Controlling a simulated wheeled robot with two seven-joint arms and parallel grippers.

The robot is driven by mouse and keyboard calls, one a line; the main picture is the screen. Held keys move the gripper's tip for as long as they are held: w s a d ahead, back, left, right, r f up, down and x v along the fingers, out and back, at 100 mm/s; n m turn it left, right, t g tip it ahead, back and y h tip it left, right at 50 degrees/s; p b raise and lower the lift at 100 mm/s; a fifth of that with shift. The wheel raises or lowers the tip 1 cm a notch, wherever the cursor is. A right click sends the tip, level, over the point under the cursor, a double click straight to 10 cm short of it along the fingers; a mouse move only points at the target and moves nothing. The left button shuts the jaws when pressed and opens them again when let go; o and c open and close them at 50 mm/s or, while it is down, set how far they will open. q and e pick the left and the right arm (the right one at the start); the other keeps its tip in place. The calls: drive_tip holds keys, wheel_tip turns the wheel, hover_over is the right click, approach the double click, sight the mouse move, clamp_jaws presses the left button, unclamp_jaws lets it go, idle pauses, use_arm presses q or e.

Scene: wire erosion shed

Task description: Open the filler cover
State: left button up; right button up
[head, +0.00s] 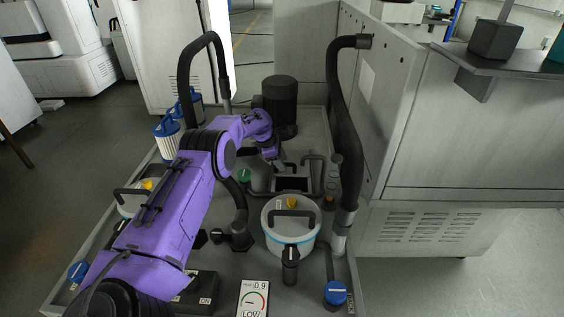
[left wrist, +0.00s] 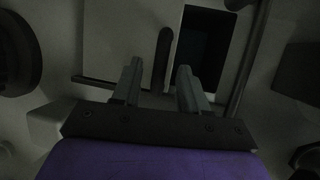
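The filler cover (left wrist: 122,38) is a pale flat plate with a dark upright bar handle (left wrist: 162,55) in the left wrist view. A dark rectangular opening (left wrist: 203,48) shows right beside the plate. In the head view the dark opening (head: 291,184) lies in the unit's top, just beyond the round pot; my gripper partly hides the cover there. My left gripper (left wrist: 159,70) is open, its two fingers apart on either side of the handle, with gaps visible. It also shows in the head view (head: 279,163), over the cover area. My right gripper is not in view.
A round white pot (head: 276,240) with a bar handle stands in front of the opening. A black cylinder (head: 280,105) stands behind it. A thick black hose (head: 346,130) rises on the right beside the grey machine wall (head: 400,110). White filters (head: 167,143) stand on the left.

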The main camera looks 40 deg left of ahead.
use_arm(q)
drive_tip(key=shift+r, duration=0.1)
drive_tip(key=p+v, duration=0.1)
drive_tip(key=v, duration=0.9)
drive_tip(key=shift+a+r, duration=0.1)
drive_tip(key=shift+r, duration=0.1)
